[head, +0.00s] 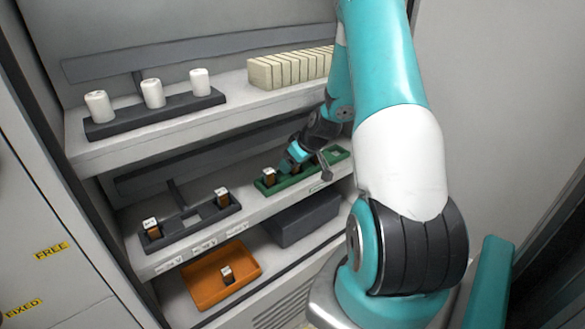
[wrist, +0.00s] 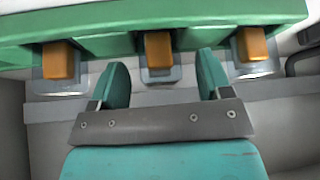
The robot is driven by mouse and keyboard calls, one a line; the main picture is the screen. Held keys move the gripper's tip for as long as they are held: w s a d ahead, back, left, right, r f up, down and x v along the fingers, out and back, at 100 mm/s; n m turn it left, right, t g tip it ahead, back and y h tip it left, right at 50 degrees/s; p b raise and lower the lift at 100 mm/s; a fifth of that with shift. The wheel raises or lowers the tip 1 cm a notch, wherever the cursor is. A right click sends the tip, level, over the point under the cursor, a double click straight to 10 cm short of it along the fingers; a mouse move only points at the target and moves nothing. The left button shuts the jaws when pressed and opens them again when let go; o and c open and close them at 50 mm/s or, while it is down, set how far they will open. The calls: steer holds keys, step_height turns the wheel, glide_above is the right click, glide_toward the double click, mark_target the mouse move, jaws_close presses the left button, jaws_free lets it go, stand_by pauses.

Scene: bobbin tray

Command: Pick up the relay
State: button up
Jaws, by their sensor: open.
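Several small relays with orange-brown bodies and pale ends show. One relay (head: 269,177) stands at the left of a green tray (head: 292,182) on the middle shelf. Two stand in a dark rack: a left relay (head: 152,228) and a right relay (head: 222,196). Another relay (head: 227,275) is in an orange bin (head: 205,292) below. My gripper (head: 306,160) is at the green tray and partly hides its contents. In the wrist view, my gripper (wrist: 162,66) is open, with the middle relay (wrist: 158,55) between its fingertips in the picture. I cannot tell whether they touch it.
The upper shelf holds white bobbins (head: 153,93) and cream blocks (head: 290,70). A dark box (head: 305,218) sits below the green tray. The dark rack has an empty square between its relays.

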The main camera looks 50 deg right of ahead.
steer(key=c, duration=1.1)
steer(key=shift+r, duration=0.1)
steer(key=shift+c, duration=0.2)
